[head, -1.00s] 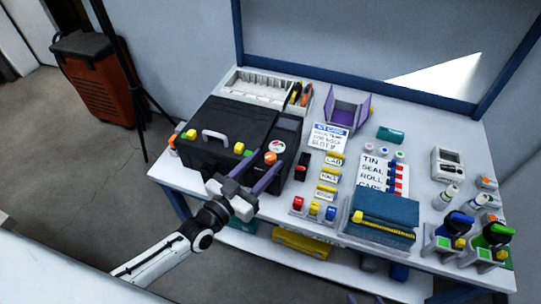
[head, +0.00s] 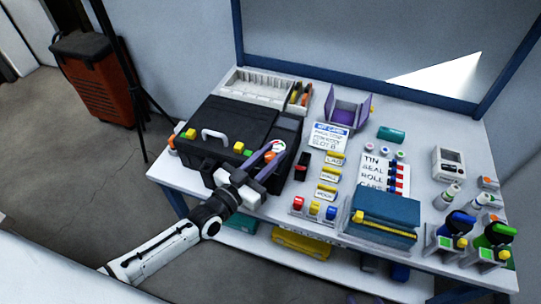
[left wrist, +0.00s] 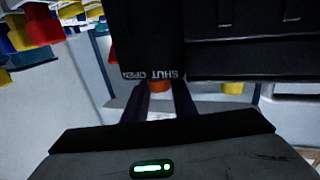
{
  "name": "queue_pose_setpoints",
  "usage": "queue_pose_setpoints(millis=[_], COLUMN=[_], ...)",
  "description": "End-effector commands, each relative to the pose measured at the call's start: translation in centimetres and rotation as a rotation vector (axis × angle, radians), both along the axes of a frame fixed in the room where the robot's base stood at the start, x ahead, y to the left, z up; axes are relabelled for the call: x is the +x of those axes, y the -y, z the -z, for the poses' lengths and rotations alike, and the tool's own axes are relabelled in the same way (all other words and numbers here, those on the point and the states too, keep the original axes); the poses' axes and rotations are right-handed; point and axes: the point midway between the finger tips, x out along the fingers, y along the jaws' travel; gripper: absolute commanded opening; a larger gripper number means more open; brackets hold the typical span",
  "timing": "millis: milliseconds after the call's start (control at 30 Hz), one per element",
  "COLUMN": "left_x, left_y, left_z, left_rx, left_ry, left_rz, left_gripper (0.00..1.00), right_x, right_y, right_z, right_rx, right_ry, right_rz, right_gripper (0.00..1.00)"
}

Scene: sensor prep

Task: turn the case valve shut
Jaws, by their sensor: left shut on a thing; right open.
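The black case (head: 235,130) stands on the left of the table, with a grey handle on its lid. The orange case valve (head: 270,157) is at the case's front right corner, beside a round gauge (head: 278,146). My left gripper (head: 266,154) is shut on the valve with its purple fingers. In the left wrist view the orange valve (left wrist: 158,86) shows between the fingers, below an upside-down SHUT / OPEN label (left wrist: 152,75). The valve's setting is hard to read.
A white rack (head: 258,88) and a purple open holder (head: 347,112) stand behind. Right of the case are label cards (head: 328,137), colored blocks (head: 314,209) and a teal box (head: 384,217). Blue and green tools (head: 492,236) stand at the right edge.

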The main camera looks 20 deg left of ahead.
Motion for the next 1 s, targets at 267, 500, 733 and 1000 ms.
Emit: queue_pose_setpoints(millis=[267,500,733,1000], left_x=[0.02,-0.03,-0.03,-0.23], left_y=[0.02,0.04,0.03,-0.07], left_z=[0.06,-0.06,-0.04,0.01], left_rx=[0.002,0.0,0.0,0.0], left_ry=[0.004,0.001,0.0,-0.001], left_rz=[0.095,0.098,0.097,0.097], left_gripper=[0.02,0.02,0.43,0.43], right_x=[0.23,0.39,0.32,0.27], right_y=[-0.26,-0.37,-0.41,-0.43], right_z=[1.22,0.76,0.87,0.92], right_rx=[-0.001,0.001,0.002,0.004], right_ry=[0.003,0.01,0.007,0.006], right_rz=[-0.007,-0.008,-0.007,-0.007], right_gripper=[0.43,0.43,0.43,0.43])
